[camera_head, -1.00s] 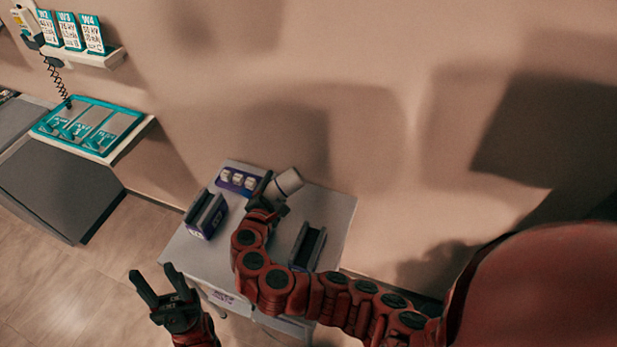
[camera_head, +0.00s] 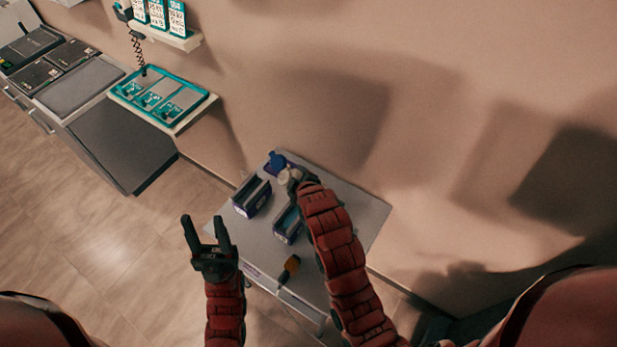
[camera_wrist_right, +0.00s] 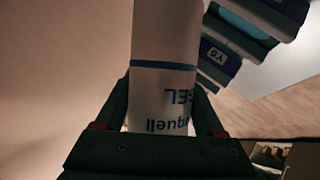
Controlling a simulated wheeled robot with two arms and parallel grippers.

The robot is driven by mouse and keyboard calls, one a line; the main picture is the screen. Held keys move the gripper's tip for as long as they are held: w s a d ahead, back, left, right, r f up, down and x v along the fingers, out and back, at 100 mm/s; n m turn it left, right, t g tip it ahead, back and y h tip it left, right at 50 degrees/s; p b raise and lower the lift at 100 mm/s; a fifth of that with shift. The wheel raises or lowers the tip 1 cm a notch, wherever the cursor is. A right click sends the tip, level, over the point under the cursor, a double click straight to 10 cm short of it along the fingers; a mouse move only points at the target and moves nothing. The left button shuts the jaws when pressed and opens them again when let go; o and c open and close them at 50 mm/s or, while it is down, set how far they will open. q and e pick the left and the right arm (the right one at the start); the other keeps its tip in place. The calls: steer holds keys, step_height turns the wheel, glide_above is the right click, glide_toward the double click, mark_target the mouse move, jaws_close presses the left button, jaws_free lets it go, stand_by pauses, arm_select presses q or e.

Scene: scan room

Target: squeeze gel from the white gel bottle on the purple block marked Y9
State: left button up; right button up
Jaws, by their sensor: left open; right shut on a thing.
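My right gripper (camera_head: 292,180) is shut on the white gel bottle (camera_head: 284,176), above the far part of the small grey table. The bottle fills the middle of the right wrist view (camera_wrist_right: 165,50), with a blue band and upside-down lettering. The purple block marked Y9 (camera_wrist_right: 220,57) shows there beside the bottle, at upper right, partly cut off. My left gripper (camera_head: 204,220) is open and empty, left of the table.
A purple-blue object (camera_head: 276,161) is at the table's far edge, partly hidden. A dark object with an orange part (camera_head: 290,268) is near the table's front edge. A teal tray (camera_head: 160,98) is on a wall shelf at left. The grey table (camera_head: 350,208) is bare at right.

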steer(key=a+r+m+y+b, duration=0.3)
steer(key=r+y+b, duration=0.3)
steer(key=r, duration=0.5)
steer(key=shift+s+a+m, duration=0.3)
steer(key=shift+a+m, duration=0.05)
steer(key=shift+m, duration=0.45)
